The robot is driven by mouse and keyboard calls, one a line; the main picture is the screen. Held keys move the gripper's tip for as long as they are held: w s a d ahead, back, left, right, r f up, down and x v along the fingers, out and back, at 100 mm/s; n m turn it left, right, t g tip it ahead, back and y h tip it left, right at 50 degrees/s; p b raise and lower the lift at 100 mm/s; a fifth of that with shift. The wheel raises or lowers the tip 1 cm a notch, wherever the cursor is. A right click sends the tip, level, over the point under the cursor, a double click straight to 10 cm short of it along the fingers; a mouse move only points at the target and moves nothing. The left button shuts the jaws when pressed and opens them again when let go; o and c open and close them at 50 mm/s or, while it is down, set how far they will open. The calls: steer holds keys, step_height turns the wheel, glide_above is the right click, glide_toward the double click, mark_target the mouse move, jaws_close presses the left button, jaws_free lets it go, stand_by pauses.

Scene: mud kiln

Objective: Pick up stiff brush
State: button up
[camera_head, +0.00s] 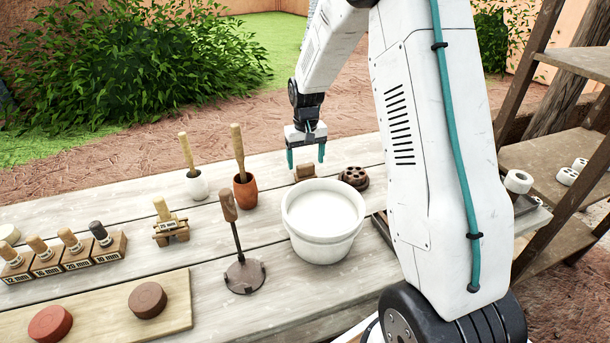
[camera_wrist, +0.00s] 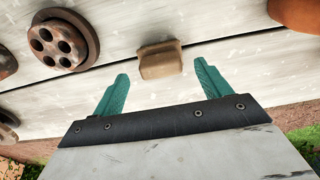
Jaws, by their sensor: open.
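A small tan-brown block (camera_head: 304,172) lies on the table behind the white bucket; it may be the stiff brush, but no bristles can be made out. It also shows in the wrist view (camera_wrist: 160,60). My gripper (camera_head: 305,157) is open and empty above the block, with its two teal fingers pointing down. In the wrist view the block lies between and slightly beyond the fingertips, with no visible contact. Part of the block is hidden by the bucket rim in the head view.
A white bucket (camera_head: 324,244) stands in front of the block. A dark disc with holes (camera_head: 353,177) lies to its right. An orange pot (camera_head: 246,193) and a white pot (camera_head: 197,186) with handles stand to the left. A stamping tool (camera_head: 244,277) stands nearer.

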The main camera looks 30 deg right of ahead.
mark_target(305, 165)
step_height(305, 165, down, 3)
steer(key=c, duration=1.1)
step_height(305, 165, up, 10)
steer(key=shift+r, duration=0.1)
